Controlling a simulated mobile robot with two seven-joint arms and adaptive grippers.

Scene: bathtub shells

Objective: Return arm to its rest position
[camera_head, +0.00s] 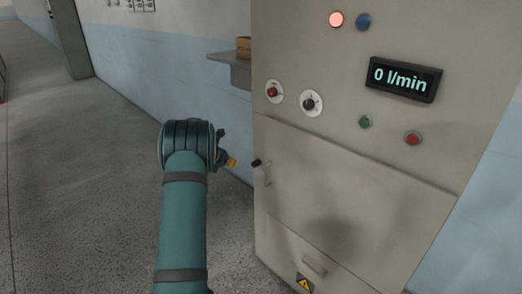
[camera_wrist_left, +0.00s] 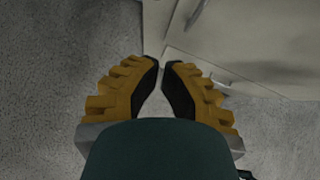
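The left arm in the head view is mine, a teal arm rising from the bottom centre. My left gripper (camera_head: 230,162) shows there only as a small yellow part beyond the wrist, left of the grey control cabinet (camera_head: 300,165). In the left wrist view the gripper (camera_wrist_left: 161,65) has two yellow ridged fingers with black pads. A gap shows between the pads, narrow at the tips, with floor visible through it and nothing held. The cabinet's lower part is beyond the fingertips. My right gripper is in neither view.
The cabinet carries a display (camera_head: 403,79) reading "0 l/min", knobs, buttons and a lit red lamp (camera_head: 336,19). A black-tipped handle (camera_head: 262,166) sticks out near the gripper. A shelf (camera_head: 232,60) with a box is on the wall behind. Open floor (camera_head: 80,190) lies to the left.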

